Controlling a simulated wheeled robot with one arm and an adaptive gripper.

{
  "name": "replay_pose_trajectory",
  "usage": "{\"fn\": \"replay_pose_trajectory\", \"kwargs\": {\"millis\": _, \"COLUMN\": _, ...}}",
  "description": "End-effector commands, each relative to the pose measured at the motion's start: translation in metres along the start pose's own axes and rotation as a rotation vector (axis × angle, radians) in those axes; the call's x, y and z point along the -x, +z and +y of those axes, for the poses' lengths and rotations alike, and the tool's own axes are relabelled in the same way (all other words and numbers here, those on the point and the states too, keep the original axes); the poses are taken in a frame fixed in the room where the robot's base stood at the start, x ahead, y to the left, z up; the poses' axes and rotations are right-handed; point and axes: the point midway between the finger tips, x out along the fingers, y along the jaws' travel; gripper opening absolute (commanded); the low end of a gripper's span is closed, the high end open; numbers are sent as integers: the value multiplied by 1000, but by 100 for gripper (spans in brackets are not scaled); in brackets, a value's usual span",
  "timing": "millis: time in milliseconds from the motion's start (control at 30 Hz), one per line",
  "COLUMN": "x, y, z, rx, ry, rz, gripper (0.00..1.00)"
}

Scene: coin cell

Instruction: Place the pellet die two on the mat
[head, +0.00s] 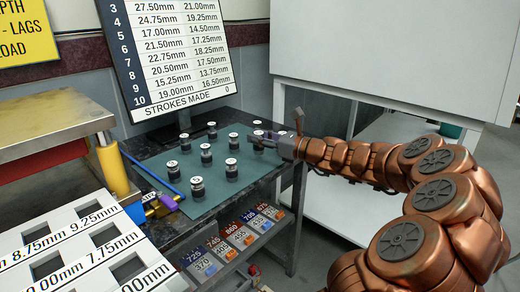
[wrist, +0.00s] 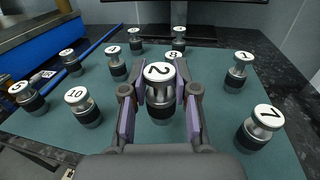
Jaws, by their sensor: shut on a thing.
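Pellet die two (wrist: 160,105) is a dark and silver cylinder with a white top marked 2. It sits upright between the two purple-padded fingers of my gripper (wrist: 160,120), which is shut on it. In the head view my gripper (head: 270,139) is over the right part of the teal mat (head: 255,168). The mat also fills much of the wrist view (wrist: 215,125). I cannot tell whether the die's base touches the mat; its lower part is partly hidden by the gripper.
Several similar numbered dies stand on the mat, including die 1 (wrist: 238,72), die 7 (wrist: 260,127) and die 10 (wrist: 83,106). Another die stands close behind die two. A blue rod (head: 150,172) lies at the left. A monitor (head: 175,50) stands behind.

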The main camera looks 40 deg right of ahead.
Motion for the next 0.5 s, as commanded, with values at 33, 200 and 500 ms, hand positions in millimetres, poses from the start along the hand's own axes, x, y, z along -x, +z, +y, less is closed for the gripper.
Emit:
{"fn": "replay_pose_trajectory", "kwargs": {"millis": 33, "x": 0, "y": -5, "z": 0, "rx": -2, "ry": -1, "rz": 0, "gripper": 0}}
{"fn": "replay_pose_trajectory", "kwargs": {"millis": 200, "x": 0, "y": -28, "z": 0, "rx": -3, "ry": -1, "rz": 0, "gripper": 0}}
{"fn": "replay_pose_trajectory", "kwargs": {"millis": 500, "x": 1, "y": -33, "z": 0, "rx": 0, "ry": -2, "rz": -1, "gripper": 0}}
